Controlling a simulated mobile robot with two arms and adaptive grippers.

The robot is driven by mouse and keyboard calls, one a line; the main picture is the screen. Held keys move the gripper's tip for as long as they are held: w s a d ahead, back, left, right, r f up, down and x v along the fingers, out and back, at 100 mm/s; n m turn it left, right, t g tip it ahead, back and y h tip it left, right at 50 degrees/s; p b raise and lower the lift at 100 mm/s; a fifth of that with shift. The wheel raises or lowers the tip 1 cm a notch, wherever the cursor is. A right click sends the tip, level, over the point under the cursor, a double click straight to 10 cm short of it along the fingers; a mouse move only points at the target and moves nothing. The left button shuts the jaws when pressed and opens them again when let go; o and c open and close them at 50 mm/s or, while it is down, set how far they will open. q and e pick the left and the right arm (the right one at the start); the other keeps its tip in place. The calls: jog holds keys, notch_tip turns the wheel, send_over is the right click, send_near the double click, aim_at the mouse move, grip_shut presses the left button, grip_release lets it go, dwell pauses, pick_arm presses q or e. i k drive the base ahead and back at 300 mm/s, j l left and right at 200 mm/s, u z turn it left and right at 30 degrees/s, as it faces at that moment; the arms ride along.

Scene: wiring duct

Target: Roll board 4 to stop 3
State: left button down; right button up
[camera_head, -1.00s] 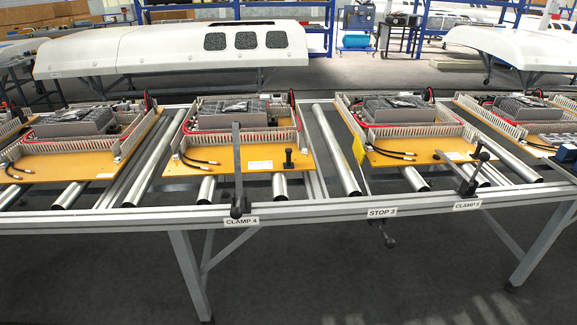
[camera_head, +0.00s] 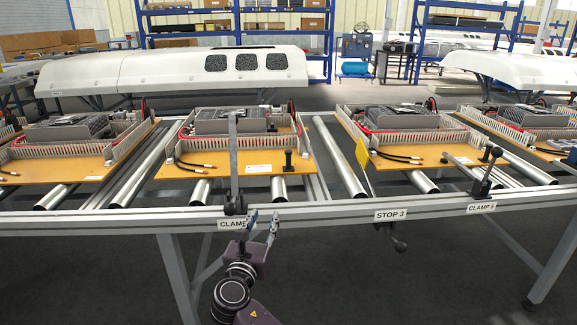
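A yellow-brown board (camera_head: 215,167) with a grey wiring duct rim and red cable lies on the rollers behind the Clamp 4 lever (camera_head: 234,160), which stands upright; I take it as board 4, though no number is legible on it. The Stop 3 label (camera_head: 390,215) is on the front rail to the right, with a yellow flag (camera_head: 362,152) above and a dark handle (camera_head: 397,240) below. My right gripper (camera_head: 263,217) is at the front rail, just right of the clamp lever's base, fingers apart and nothing visible between them. It partly covers the Clamp 4 label (camera_head: 229,224). My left gripper is not in view.
Another board (camera_head: 420,178) lies right of the flag, by the Clamp 5 lever (camera_head: 487,170). More boards lie at both ends. Bare rollers (camera_head: 340,160) lie between the two middle boards. The front rail (camera_head: 330,212) runs across the table.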

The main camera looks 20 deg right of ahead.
aim_at(275, 142)
jog(key=i+l, duration=0.8)
jog(key=i, duration=0.05)
